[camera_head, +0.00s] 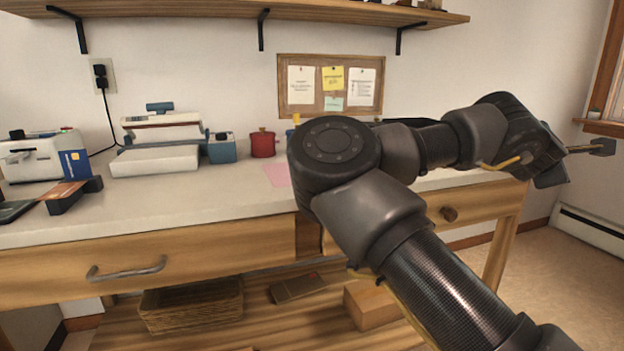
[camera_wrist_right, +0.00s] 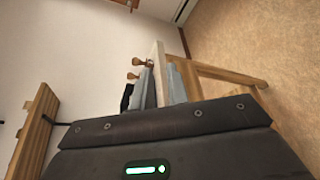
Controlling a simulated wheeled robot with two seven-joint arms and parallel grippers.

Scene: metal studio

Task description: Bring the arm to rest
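My right arm (camera_head: 375,215) comes in from the lower right of the head view, bends at a large round joint in the middle and stretches right. My right gripper (camera_head: 602,147) is at its far end, in the air near the right edge, well apart from the bench. It is small and seen edge-on, so its opening cannot be told. The dark wrist housing with a green light fills the bottom of the right wrist view, and no held thing is clear there. My left arm and gripper do not show.
A bench (camera_head: 230,201) with drawers runs along the wall, partly hidden by my arm. On it are a card reader (camera_head: 35,159), a white-and-blue machine (camera_head: 158,158) and a red pot (camera_head: 263,143). A shelf (camera_head: 330,12) hangs above. Floor (camera_head: 570,238) at the right is clear.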

